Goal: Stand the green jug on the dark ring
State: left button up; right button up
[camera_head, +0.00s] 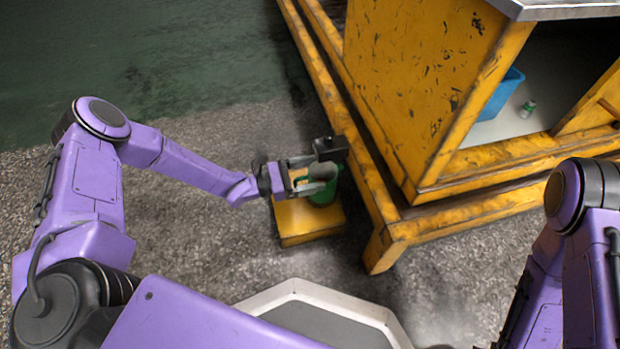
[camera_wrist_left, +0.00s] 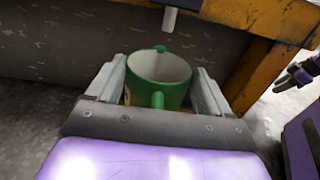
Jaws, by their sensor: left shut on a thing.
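The green jug (camera_head: 324,192) is at my left gripper (camera_head: 318,172), by a low yellow block, and the gripper partly hides it. In the left wrist view the jug (camera_wrist_left: 158,93) is upright, with a white inside and a green handle facing the wrist. The fingers of my left gripper (camera_wrist_left: 158,85) stand on both sides of it, shut on it. I cannot tell whether its base touches the block. I do not see the dark ring in either view.
The yellow block (camera_head: 300,226) stands on the rough grey floor beside a worn yellow frame (camera_head: 385,230). A yellow cabinet (camera_head: 420,75) rises behind the frame. A blue bin (camera_head: 498,95) and a small green can (camera_head: 528,108) sit inside it. Floor left of the block is clear.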

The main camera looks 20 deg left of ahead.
pick_arm(q)
jog(key=shift+f, duration=0.4)
pick_arm(e)
jog(key=shift+w+f+t, duration=0.25)
jog(key=shift+w+t, duration=0.05)
jog(key=shift+w, duration=0.1)
pick_arm(q)
jog(key=shift+r, duration=0.15)
pick_arm(e)
jog(key=shift+r, duration=0.15)
